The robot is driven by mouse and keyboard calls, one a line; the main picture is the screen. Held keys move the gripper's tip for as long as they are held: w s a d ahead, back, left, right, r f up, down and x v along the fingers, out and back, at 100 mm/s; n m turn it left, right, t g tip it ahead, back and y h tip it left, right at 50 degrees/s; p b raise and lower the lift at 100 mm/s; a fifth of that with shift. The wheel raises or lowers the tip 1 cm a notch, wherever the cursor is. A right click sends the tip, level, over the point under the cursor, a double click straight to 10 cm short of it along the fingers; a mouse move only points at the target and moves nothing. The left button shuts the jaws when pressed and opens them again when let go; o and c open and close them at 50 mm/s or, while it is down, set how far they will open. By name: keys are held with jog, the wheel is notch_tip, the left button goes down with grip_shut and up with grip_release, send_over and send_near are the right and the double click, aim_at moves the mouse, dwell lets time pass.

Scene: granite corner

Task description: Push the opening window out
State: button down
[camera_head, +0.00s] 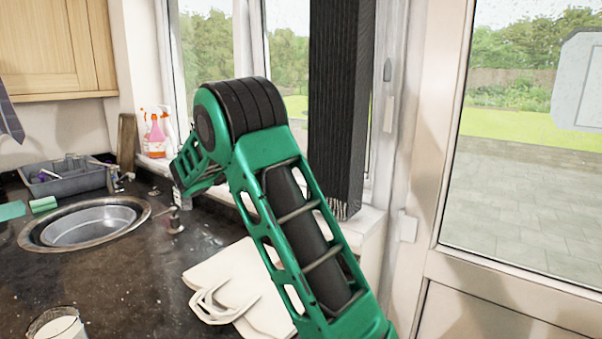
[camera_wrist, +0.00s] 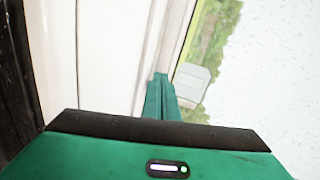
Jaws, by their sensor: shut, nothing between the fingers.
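The window (camera_head: 252,45) has white frames and clear panes behind the counter in the head view. My arm and a dark ribbed hanging cover part of it. A pale handle (camera_head: 388,112) sits on the white upright right of the hanging. I cannot tell from the frames whether any pane stands ajar. My gripper (camera_wrist: 162,80) shows in the wrist view as green fingers, shut and empty, in front of a white frame edge and glass. I cannot tell whether the fingertips touch the frame. In the head view I cannot make out the fingertips.
The dark ribbed hanging (camera_head: 338,105) is close beside my arm. A glazed door (camera_head: 430,130) stands at right.

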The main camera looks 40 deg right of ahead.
jog(key=shift+w+m+h, duration=0.3)
jog(key=shift+w+m, duration=0.1)
jog(key=shift+m, duration=0.2)
jog(key=shift+d+f, duration=0.1)
jog(key=shift+d, duration=0.2)
jog(key=x, duration=1.2)
jog(key=shift+d+r, duration=0.1)
jog(key=shift+r, duration=0.25)
jog(key=shift+w+d, duration=0.15)
jog(key=shift+d, duration=0.5)
